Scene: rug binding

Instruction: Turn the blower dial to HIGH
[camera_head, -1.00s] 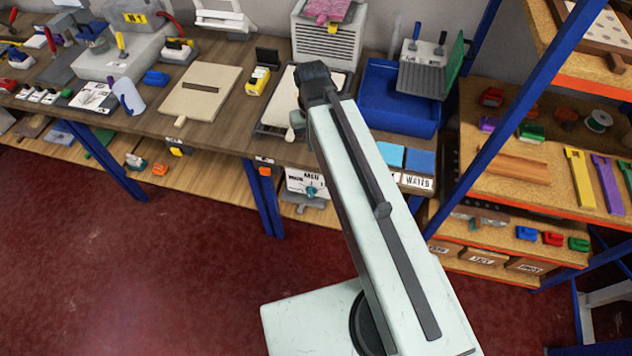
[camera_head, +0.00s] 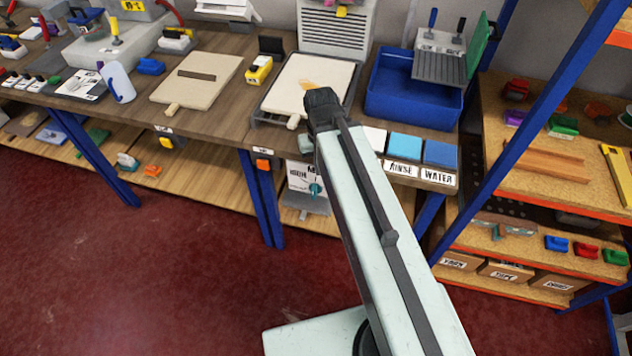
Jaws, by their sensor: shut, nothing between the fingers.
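The blower dial is a small teal knob (camera_head: 315,188) on a white lettered panel (camera_head: 299,178) under the front edge of the workbench. The upper arm covers the panel's right side, so part of the lettering is hidden. The lettering is too small to tell which setting the knob points at. My arm reaches up from the bottom right, and its dark joint shows over the bench edge, above the panel. A small pale part of my arm shows just left of that joint. The fingers of my gripper are hidden behind the arm.
The workbench (camera_head: 225,122) above holds a cream board in a tray (camera_head: 258,112) and a blue bin (camera_head: 385,112). Blue legs (camera_head: 262,200) stand left of the panel. A shelf rack (camera_head: 500,215) stands to the right. The red floor in front is clear.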

